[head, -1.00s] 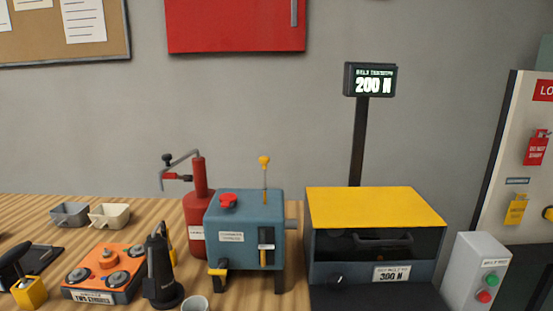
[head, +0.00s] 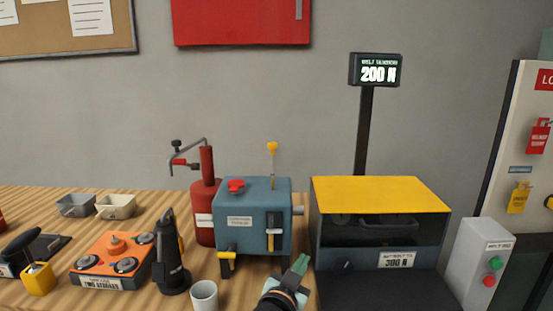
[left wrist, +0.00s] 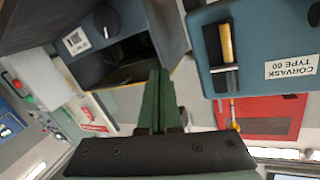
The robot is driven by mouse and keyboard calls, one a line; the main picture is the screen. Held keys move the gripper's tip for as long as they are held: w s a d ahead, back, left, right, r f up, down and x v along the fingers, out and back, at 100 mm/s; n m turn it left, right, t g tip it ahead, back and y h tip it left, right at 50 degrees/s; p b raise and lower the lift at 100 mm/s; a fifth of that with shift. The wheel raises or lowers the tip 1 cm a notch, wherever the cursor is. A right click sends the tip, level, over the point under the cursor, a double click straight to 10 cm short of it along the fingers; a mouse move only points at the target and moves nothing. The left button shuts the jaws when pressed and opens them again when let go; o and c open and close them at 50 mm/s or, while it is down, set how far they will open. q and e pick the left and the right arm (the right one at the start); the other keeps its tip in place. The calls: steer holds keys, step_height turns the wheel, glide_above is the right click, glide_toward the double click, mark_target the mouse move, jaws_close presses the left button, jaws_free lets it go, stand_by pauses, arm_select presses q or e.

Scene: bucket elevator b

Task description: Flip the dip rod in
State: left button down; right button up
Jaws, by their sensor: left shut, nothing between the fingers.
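The dip rod (head: 273,160) is a thin upright rod with a yellow knob, standing in the top of the blue box (head: 243,208) in the head view. Beside it on the box top is a red cap (head: 236,185). A gauge with a yellow strip (head: 273,238) is on the box's front. My left gripper (head: 301,264) is shut and empty, low in front of the box's right side and apart from the rod. In the left wrist view its shut fingers (left wrist: 158,100) point toward the gap beside the blue box (left wrist: 270,50). My right gripper is out of view.
A yellow-topped machine (head: 380,194) stands close on the right. A red cylinder with a bent arm (head: 206,220) is on the left. A dark bottle jack (head: 172,255) and a white cup (head: 204,295) stand in front. The space above the box is clear.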

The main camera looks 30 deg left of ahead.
arm_select(q)
steer(key=a+r+n+t+y, duration=0.1)
steer(key=a+r+n+y, duration=0.2)
steer(key=r, duration=0.9)
steer(key=a+r+n+t+y+b, duration=0.1)
steer(key=a+r+n+y, duration=0.2)
steer(key=r, duration=0.9)
steer(key=shift+s+a+r+y, duration=0.3)
steer(key=shift+s+a+y, duration=0.25)
steer(key=shift+y, duration=0.45)
steer(key=shift+w+a, duration=0.1)
steer(key=shift+w, duration=0.05)
step_height(320, 180, up, 4)
steer(key=p, duration=0.2)
glide_above(273, 148)
steer(key=shift+s+d+f, duration=0.1)
steer(key=shift+s+f, duration=0.05)
steer(key=shift+f, duration=0.6)
steer(key=shift+s+d+f, duration=0.1)
steer(key=shift+s+f, duration=0.1)
steer(key=shift+f, duration=0.6)
steer(key=shift+s+d+f, duration=0.1)
steer(key=shift+s+f, duration=0.05)
steer(key=shift+f, duration=0.6)
